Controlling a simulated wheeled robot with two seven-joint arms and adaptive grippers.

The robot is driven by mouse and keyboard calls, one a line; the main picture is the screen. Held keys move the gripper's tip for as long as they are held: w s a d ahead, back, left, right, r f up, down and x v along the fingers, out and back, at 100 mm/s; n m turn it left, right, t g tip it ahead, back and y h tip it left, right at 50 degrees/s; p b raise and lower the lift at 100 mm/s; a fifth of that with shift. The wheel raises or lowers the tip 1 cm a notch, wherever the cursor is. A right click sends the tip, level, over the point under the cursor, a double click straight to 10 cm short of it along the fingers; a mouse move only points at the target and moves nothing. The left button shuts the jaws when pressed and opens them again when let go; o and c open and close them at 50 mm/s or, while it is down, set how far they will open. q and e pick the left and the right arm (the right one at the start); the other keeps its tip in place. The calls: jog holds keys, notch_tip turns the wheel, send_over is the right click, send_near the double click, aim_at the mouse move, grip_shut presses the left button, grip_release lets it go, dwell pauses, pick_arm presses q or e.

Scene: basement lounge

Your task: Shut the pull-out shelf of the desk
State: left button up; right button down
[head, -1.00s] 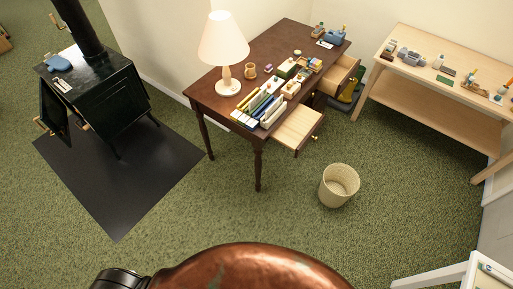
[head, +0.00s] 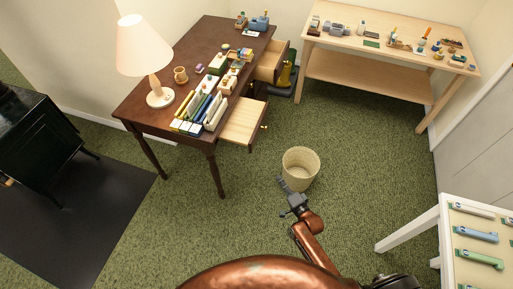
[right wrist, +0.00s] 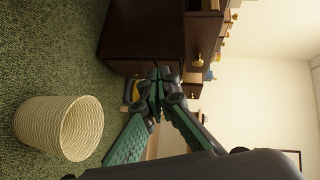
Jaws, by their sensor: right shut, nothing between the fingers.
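The dark brown desk (head: 190,70) stands at the upper left of the head view. Its pull-out shelf (head: 240,123), light wood with a dark front edge, sticks out on the right side. Farther back a drawer (head: 268,66) of the desk also stands open. My right gripper (head: 283,186) is shut and empty, low beside the wastebasket and apart from the shelf. In the right wrist view its fingers (right wrist: 157,82) point toward dark wood fronts with a brass knob (right wrist: 198,59); I cannot tell which front this is. My left gripper is not in view.
A lamp (head: 145,48), mug and folders stand on the desk. A light bench (head: 370,75) is at the back, a white-framed table (head: 440,215) at the right. Green carpet lies open between.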

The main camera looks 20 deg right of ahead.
jog(key=m+t, duration=0.2)
send_near(254, 139)
jog(key=shift+y, duration=0.3)
jog(key=w+b, duration=0.3)
jog(key=w, duration=0.1)
jog(key=shift+w+a+r, duration=0.1)
jog(key=shift+w, duration=0.15)
jog(key=shift+w+a+b, duration=0.3)
jog(key=shift+a, duration=0.1)
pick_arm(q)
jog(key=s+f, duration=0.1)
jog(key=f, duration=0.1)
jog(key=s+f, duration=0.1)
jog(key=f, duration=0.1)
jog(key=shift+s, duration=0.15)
pick_arm(e)
jog(key=shift+a+r, duration=0.1)
